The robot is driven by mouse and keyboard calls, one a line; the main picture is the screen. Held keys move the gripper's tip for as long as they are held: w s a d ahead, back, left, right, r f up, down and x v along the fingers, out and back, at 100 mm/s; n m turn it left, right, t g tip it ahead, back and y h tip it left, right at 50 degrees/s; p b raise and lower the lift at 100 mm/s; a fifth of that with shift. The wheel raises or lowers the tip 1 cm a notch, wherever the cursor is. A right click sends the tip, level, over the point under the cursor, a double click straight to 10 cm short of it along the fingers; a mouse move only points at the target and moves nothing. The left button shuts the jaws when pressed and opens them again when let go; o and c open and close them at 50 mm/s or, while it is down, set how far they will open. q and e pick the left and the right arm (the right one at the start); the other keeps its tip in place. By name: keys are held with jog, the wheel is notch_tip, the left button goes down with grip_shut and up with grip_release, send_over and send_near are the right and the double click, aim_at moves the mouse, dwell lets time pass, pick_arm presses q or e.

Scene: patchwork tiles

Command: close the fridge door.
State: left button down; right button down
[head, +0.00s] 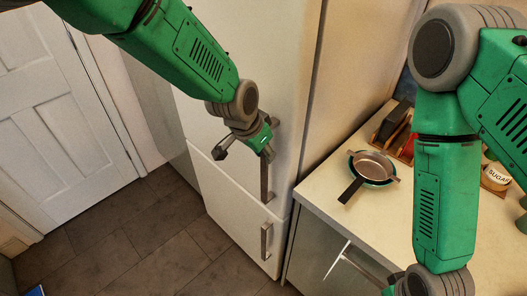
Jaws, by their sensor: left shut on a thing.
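The white fridge (270,60) stands in the middle, with an upper door and a lower front below it. The upper front looks about in line with the lower one; I cannot tell if a small gap is left. The dark vertical upper door handle (265,182) is near the door's right edge. My left gripper (246,154) is at this handle and shut on it, hiding part of it. My right arm comes down over the counter on the right; its fingers are outside the picture.
The counter (325,190) right of the fridge holds a pan (371,167), a dark rack (394,125) and a sugar jar (495,176). A lower fridge handle (266,240) juts out. A white room door (60,110) is at left. The tiled floor (150,240) before the fridge is clear.

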pick_arm(q)
jog(key=shift+w+d, duration=0.15)
jog(key=c, duration=1.4)
grip_release()
jog(key=shift+d+r, duration=0.1)
jog(key=shift+d, duration=0.05)
jog(key=v, duration=1.2)
jog(key=shift+a, duration=0.3)
jog(key=shift+d, duration=0.1)
